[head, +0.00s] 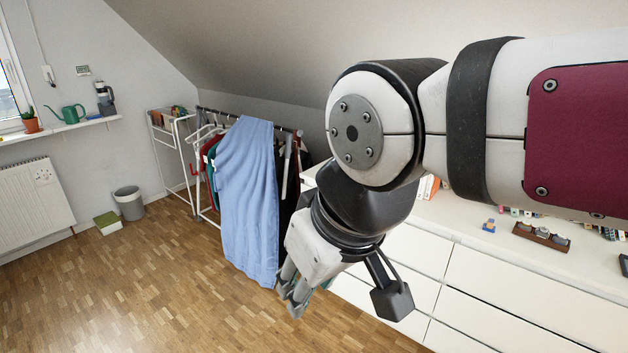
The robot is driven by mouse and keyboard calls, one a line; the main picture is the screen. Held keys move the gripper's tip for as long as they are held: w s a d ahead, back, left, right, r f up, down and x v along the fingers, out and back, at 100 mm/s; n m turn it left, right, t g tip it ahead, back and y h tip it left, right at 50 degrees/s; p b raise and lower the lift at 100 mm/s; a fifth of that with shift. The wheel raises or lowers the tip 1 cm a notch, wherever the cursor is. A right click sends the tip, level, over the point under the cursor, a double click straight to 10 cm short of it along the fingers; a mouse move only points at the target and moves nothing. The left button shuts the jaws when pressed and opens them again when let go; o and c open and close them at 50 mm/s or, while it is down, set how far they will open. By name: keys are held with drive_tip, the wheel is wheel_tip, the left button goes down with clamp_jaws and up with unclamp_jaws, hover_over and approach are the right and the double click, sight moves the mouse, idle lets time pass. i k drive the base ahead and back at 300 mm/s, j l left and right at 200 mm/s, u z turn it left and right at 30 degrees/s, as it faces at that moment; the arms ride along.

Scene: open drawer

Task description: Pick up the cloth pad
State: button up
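I cannot pick out a cloth pad for certain in the head view. A large light blue cloth (250,190) hangs from the clothes rack, but it looks like a sheet or a garment. My gripper (293,303) points down in front of the white drawer unit, just right of the blue cloth's lower part in the picture.
The white drawer unit (480,285) runs along the right. On its top are a small blue item (489,226) and a wooden holder (541,236). The clothes rack (205,185) stands behind my gripper. A grey bin (130,203) stands far left.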

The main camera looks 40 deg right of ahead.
sight(489, 226)
drive_tip(key=z, duration=2.25)
